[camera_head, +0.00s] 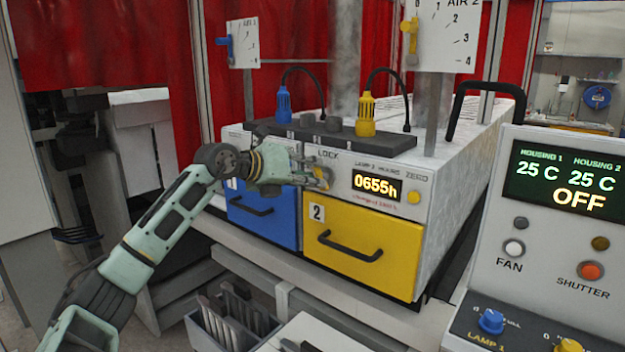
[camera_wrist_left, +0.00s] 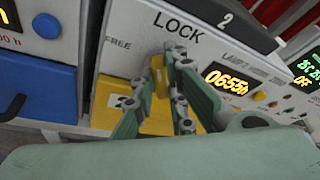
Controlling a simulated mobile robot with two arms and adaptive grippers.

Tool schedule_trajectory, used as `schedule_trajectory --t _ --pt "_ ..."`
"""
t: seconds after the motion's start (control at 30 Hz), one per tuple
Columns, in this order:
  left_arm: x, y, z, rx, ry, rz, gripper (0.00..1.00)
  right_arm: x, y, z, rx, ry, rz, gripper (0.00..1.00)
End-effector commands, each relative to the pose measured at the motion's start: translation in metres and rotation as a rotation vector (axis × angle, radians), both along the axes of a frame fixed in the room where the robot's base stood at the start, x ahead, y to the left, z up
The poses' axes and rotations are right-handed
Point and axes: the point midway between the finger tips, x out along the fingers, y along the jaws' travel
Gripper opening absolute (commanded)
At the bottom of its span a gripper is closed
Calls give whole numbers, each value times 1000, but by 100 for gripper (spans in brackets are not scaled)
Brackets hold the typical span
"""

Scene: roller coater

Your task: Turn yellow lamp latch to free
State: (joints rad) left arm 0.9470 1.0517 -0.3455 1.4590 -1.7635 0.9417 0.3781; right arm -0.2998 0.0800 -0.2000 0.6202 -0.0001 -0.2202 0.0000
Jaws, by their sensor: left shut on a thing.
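The yellow lamp latch (camera_wrist_left: 158,75) is on the front panel of housing 2, above the yellow drawer (camera_head: 360,245). In the left wrist view its handle points up toward the LOCK label (camera_wrist_left: 178,28); the FREE label (camera_wrist_left: 117,44) is to its left. My left gripper (camera_head: 320,178) is at the latch, and in the left wrist view its fingers (camera_wrist_left: 160,90) are shut on it from both sides. The fingers hide part of the latch. My right gripper does not show.
The lamp display (camera_head: 377,186) reads 0655h beside the latch. The blue drawer (camera_head: 262,212) is to the left. Lamp plugs, yellow (camera_head: 366,115) and blue (camera_head: 283,104), stand on top. A control console (camera_head: 560,215) stands at right. Both drawers look closed.

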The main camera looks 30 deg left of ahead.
Motion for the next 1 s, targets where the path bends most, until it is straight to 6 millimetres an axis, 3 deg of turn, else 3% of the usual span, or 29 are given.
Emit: schedule_trajectory --t 0.7,1.0 --pt "1 9 -11 -675 55 4 0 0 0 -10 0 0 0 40" --pt "1 10 -15 -889 71 4 0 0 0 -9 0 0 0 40"
